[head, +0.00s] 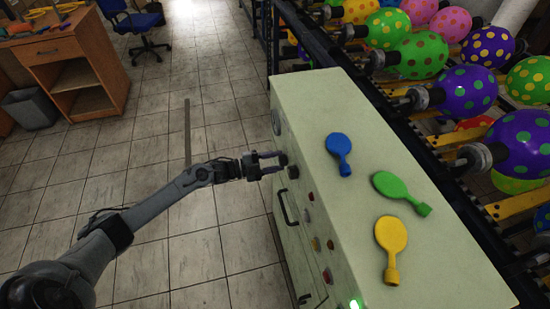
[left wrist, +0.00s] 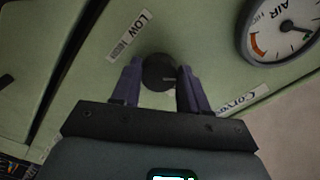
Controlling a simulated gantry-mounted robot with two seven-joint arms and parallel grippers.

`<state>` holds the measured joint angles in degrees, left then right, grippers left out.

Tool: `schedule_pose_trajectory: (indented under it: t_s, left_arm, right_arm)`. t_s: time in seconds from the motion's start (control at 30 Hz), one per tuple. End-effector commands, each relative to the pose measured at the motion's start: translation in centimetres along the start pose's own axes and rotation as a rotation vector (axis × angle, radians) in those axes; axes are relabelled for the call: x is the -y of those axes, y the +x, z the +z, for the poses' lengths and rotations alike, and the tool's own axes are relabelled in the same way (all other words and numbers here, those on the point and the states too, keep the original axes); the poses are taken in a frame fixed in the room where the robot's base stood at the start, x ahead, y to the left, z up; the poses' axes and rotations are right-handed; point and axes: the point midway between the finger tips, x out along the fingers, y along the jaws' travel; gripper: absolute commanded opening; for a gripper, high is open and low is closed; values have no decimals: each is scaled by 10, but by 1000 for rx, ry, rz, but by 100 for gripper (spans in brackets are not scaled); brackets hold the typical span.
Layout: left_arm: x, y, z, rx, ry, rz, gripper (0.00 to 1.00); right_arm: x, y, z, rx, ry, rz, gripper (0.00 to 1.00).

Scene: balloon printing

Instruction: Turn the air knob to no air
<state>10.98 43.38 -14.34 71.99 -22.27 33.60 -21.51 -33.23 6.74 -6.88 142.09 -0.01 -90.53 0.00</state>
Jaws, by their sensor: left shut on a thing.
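The air knob (left wrist: 158,70) is round and black, on the pale green front panel of the control cabinet (head: 400,180). In the left wrist view it sits between the two fingers, with a small light mark at its right side. My left gripper (head: 270,163) reaches the cabinet's left face in the head view and is shut on the knob; its fingers also show in the left wrist view (left wrist: 158,85). A label reading LOW (left wrist: 130,35) is up and left of the knob. The air gauge (left wrist: 285,28) is at upper right, its needle pointing right. My right gripper is out of view.
Below the knob are a handle (head: 284,208), several buttons and a lit green light (head: 355,304). A conveyor with patterned balloons (head: 420,53) runs behind.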

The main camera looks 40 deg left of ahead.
Motion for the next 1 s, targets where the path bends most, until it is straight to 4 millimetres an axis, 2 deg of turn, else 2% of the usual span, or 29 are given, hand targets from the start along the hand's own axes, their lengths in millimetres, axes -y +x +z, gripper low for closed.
schedule_pose_trajectory:
  t_s: [1.0]
  left_arm:
    - [-2, 0, -3, 1, -966, -1, 13]
  right_arm:
    - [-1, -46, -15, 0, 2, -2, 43]
